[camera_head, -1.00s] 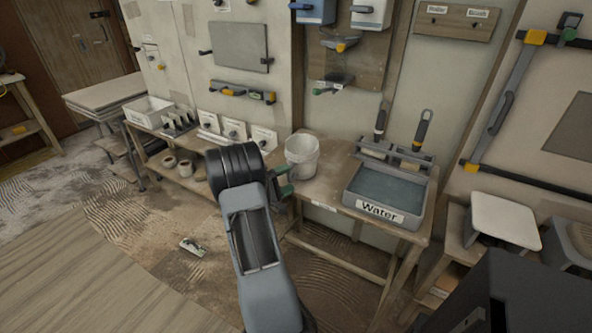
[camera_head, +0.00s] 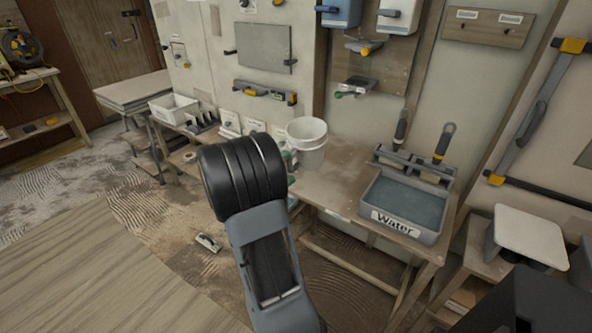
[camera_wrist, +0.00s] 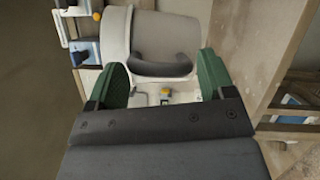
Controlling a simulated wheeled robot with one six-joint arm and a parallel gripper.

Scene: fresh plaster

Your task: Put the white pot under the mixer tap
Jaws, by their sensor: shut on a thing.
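The white pot (camera_head: 308,152) is a bucket-like vessel at the left end of the bench, held up by my gripper. It looks upright, with its base near the bench top. In the wrist view the pot (camera_wrist: 150,32) fills the space ahead of my gripper (camera_wrist: 162,66), whose green fingers are shut on it near a dark curved handle. In the head view my arm hides most of the gripper. Two small spouted fittings are on the wall board: an orange-tipped one (camera_head: 364,48) above a green-tipped one (camera_head: 355,88). I cannot tell which is the mixer tap.
A grey tub marked Water (camera_head: 402,222) stands on the bench (camera_head: 335,192), right of the pot. Two brushes or trowels stand behind it. Bare bench lies between pot and tub.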

